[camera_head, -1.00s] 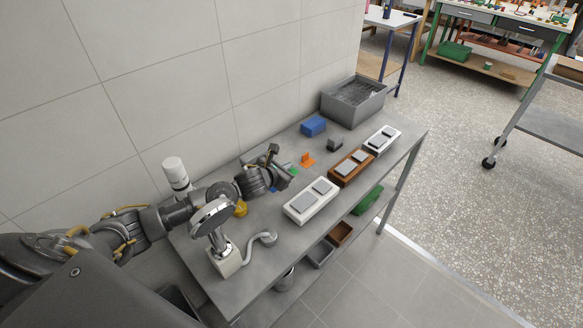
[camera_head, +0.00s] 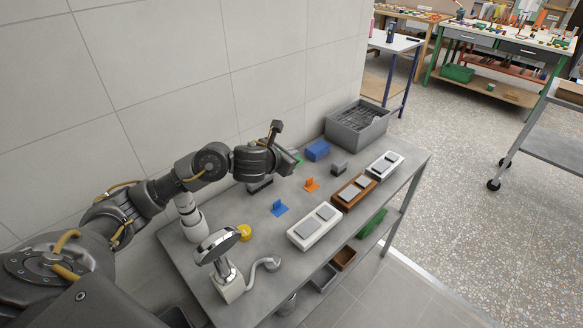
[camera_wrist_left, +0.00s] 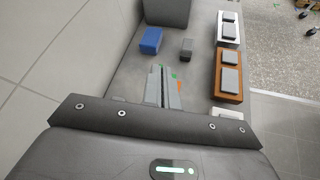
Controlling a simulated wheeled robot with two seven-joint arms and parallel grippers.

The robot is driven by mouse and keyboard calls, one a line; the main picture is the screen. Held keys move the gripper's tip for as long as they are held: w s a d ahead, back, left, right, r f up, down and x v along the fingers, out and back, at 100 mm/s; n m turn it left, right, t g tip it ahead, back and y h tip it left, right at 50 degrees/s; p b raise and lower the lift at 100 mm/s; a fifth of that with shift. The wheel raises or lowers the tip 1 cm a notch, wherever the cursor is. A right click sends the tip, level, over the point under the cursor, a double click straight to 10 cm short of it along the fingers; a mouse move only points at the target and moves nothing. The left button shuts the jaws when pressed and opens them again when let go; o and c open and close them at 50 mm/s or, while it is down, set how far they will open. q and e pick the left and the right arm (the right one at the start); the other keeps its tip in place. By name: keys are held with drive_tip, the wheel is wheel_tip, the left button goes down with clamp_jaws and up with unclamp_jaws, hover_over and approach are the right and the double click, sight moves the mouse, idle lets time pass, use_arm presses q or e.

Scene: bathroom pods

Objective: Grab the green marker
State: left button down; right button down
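The green marker shows only as small green patches beside the fingertips of my left gripper, in the head view (camera_head: 298,158) and in the left wrist view (camera_wrist_left: 173,75). The rest of it is hidden by the fingers. My left gripper (camera_head: 288,163) points down at the tabletop, right at the marker. In the left wrist view its two fingers (camera_wrist_left: 163,85) lie near each other with a narrow dark slit between them. I cannot tell whether they grip the marker. My right gripper is in neither view.
A blue box (camera_head: 317,150) and small grey block (camera_head: 339,168) lie beyond. White and brown switch blocks (camera_head: 354,191) line the right edge. A tiled wall (camera_head: 170,75) borders the left.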

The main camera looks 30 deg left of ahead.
use_arm(q)
wheel_tip(320, 180, up, 12)
drive_tip(key=p, duration=0.4)
